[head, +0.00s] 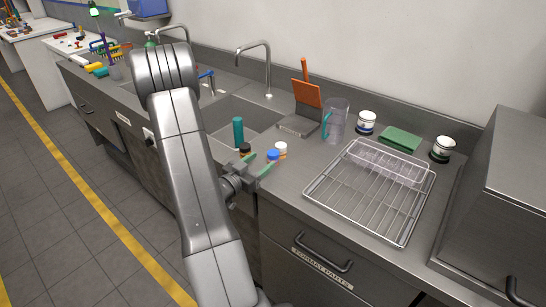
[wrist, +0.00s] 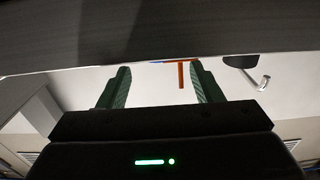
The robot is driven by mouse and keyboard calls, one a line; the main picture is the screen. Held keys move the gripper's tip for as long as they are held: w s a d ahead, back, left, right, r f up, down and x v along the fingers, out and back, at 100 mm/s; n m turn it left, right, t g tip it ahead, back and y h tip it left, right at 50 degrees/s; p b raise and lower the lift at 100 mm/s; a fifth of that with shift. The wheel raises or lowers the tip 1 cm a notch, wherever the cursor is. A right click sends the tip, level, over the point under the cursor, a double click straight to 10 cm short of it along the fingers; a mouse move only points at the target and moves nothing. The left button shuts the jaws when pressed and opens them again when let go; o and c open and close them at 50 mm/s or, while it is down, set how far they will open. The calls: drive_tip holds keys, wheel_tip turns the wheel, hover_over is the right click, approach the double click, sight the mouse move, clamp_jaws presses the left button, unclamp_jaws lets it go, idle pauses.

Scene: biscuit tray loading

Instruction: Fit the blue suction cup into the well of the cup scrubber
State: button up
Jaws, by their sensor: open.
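A small item with a blue top (head: 273,156), which may be the blue suction cup, stands on the counter just beyond my gripper's fingertips. My gripper (head: 259,165) is low over the counter's front edge, its green fingers apart with nothing seen between them. In the wrist view its two green fingers (wrist: 161,86) are also spread and empty. I cannot tell for sure which thing is the cup scrubber. A teal upright cylinder (head: 238,131) stands behind and left of my gripper, by the sink. No well shows from this angle.
A white-topped item (head: 281,148) and a black-topped one (head: 245,149) stand close by the blue one. A wire rack (head: 385,213) lies to the right. A clear jug (head: 336,120), an orange scraper (head: 307,94) and a green cloth (head: 400,139) are behind. The sink (head: 225,110) lies left.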

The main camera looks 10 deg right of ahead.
sight(270, 155)
drive_tip(key=shift+p+x, duration=0.95)
drive_tip(key=shift+x, duration=1.75)
drive_tip(key=shift+s+f, duration=0.1)
drive_tip(key=c, duration=1.1)
